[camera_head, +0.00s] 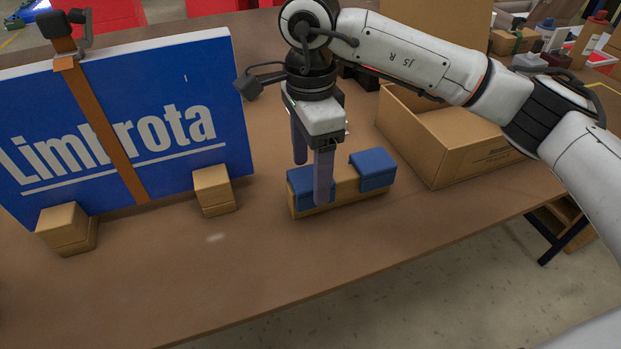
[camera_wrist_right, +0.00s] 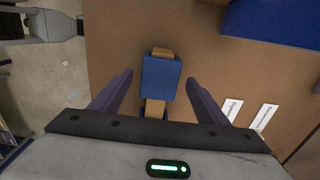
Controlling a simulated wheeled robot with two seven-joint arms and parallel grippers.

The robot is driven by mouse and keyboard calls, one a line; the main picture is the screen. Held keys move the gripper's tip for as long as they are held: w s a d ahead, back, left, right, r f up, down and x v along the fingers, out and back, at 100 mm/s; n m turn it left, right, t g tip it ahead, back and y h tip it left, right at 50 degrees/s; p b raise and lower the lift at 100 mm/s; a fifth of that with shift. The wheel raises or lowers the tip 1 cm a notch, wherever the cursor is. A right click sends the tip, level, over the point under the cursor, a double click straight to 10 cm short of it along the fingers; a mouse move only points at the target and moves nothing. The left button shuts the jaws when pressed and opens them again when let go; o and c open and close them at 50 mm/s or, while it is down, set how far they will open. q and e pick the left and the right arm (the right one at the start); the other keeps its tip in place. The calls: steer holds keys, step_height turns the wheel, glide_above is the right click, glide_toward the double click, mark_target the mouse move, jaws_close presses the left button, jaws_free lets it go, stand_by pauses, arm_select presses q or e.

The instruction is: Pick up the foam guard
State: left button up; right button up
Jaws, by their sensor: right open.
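The foam guard appears to be the tan bar (camera_head: 345,187) with two blue pads, a left pad (camera_head: 300,188) and a right pad (camera_head: 374,168), lying on the table. My right gripper (camera_head: 311,183) points down at its left end, fingers open, one in front of the left pad and one behind. In the right wrist view one blue pad (camera_wrist_right: 161,78) lies between the spread fingers, with a gap on each side. I see no grip on it. The front finger hides part of the left pad. My left gripper is not in view.
A blue "Limbrota" panel (camera_head: 190,150) with an orange strap (camera_head: 109,135) stands at the left, with tan blocks (camera_head: 214,190) (camera_head: 66,228) at its lower edge. An open cardboard box (camera_head: 430,145) stands right of the guard. The table's front (camera_head: 230,300) is clear.

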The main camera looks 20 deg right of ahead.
mark_target(310, 176)
steer(key=shift+f, duration=1.25)
steer(key=c, duration=1.1)
step_height(310, 176, up, 10)
steer(key=shift+r+b, duration=0.1)
steer(key=shift+b, duration=0.25)
steer(key=o, duration=0.4)
steer(key=c, duration=0.5)
